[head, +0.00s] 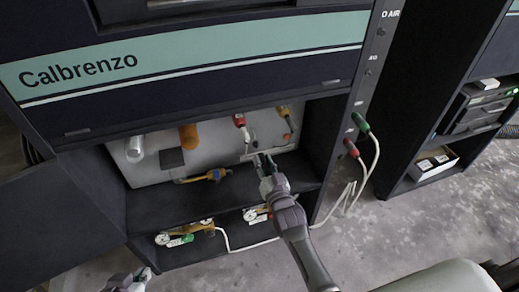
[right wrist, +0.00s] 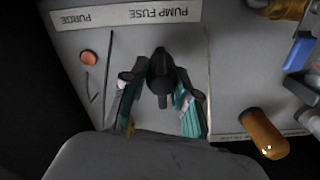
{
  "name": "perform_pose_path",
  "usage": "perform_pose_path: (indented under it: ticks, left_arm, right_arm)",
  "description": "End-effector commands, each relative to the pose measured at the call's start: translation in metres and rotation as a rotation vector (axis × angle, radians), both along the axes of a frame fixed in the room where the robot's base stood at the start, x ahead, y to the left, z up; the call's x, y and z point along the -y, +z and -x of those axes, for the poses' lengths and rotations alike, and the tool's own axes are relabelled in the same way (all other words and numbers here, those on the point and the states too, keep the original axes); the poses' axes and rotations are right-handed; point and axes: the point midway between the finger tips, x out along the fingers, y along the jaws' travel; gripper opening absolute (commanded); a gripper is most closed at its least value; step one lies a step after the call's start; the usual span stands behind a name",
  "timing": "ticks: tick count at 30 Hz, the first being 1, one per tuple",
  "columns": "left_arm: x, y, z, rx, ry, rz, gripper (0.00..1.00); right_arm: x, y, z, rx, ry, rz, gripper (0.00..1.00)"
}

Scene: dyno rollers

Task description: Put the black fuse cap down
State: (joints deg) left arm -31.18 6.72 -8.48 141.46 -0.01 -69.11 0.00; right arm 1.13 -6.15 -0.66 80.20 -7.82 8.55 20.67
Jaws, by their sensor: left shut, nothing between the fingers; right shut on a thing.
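The black fuse cap (right wrist: 161,72) shows in the right wrist view between the fingers of my right gripper (right wrist: 158,92), which is shut on it. The cap is in front of the pale panel (right wrist: 185,45), close to the upside-down PUMP FUSE label (right wrist: 138,16). I cannot tell whether it touches the panel. In the head view my right gripper (head: 264,164) is at the cabinet opening, and the cap is too small to make out. My left gripper (head: 132,280) is shut and empty at the bottom left of the head view.
The panel holds a red-handled part (head: 240,121) and an orange knob (head: 188,135). Below is a dark shelf (head: 150,211) with yellow valves and gauges (head: 203,226). White hoses (head: 350,188) hang at the right. An open dark door (head: 55,215) stands at the left.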

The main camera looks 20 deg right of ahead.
Motion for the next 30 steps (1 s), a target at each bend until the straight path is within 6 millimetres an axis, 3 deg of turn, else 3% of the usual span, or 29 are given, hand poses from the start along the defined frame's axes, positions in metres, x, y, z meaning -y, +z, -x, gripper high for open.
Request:
perform_pose_path:
  ticks: [12, 17, 20, 30]
  left_arm:
    - [-0.001, 0.000, 0.000, 0.002, 0.001, -0.003, 0.00]
    - [-0.001, -0.001, 0.000, 0.000, 0.001, -0.002, 0.00]
    - [-0.001, 0.000, 0.000, 0.001, 0.001, -0.001, 0.00]
    - [0.000, 0.000, 0.000, 0.001, 0.001, 0.000, 0.00]
  right_arm:
    - [0.000, 0.001, 0.000, 0.001, 0.000, 0.000, 0.00]
    - [0.001, 0.011, 0.009, 0.002, -0.003, 0.003, 0.00]
    - [0.004, 0.031, 0.025, 0.005, -0.008, 0.006, 0.00]
    - [0.013, 0.125, 0.105, 0.001, -0.027, 0.008, 0.00]
